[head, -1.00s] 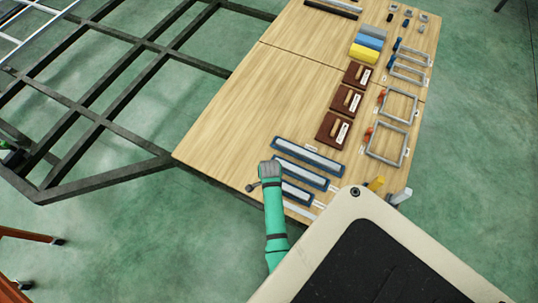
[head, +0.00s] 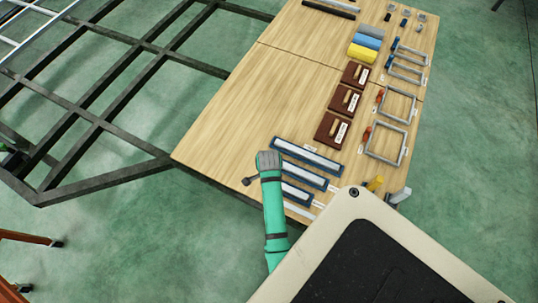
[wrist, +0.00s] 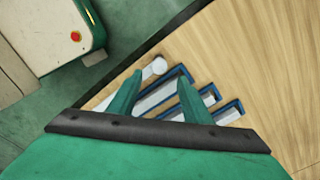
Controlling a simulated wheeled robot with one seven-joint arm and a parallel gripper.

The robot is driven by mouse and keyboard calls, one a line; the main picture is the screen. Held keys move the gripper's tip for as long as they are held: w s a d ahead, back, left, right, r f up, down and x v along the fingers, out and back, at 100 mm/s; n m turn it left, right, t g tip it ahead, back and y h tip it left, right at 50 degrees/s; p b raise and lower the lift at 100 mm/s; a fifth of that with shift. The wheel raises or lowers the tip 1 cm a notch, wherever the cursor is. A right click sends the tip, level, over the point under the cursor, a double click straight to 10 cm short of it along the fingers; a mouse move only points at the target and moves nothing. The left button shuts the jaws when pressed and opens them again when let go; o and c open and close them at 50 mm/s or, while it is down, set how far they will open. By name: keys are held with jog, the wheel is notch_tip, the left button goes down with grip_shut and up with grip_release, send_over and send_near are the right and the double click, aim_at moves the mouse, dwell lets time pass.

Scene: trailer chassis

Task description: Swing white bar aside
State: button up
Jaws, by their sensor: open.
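The white bar (wrist: 159,66) shows in the wrist view as a pale strip with a round end, beside the blue-edged trays near the table edge; the left finger hides part of it. In the head view, a pale strip (head: 304,211) by the near edge seems to be the same bar, partly covered by my arm. My gripper (wrist: 158,76) is open with nothing clearly between its two green fingers. The round end appears between the fingertips in the picture; I cannot tell its distance. In the head view my gripper (head: 266,160) is over the tray ends, fingertips hidden.
Blue-edged trays (head: 307,155) lie right beside my gripper. Brown blocks (head: 331,129) and grey frames (head: 386,143) stand farther right on the wooden table (head: 225,125). The table's left part is clear. A dark chassis frame (head: 105,180) stands to the left.

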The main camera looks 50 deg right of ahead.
jog(key=shift+r, duration=1.55)
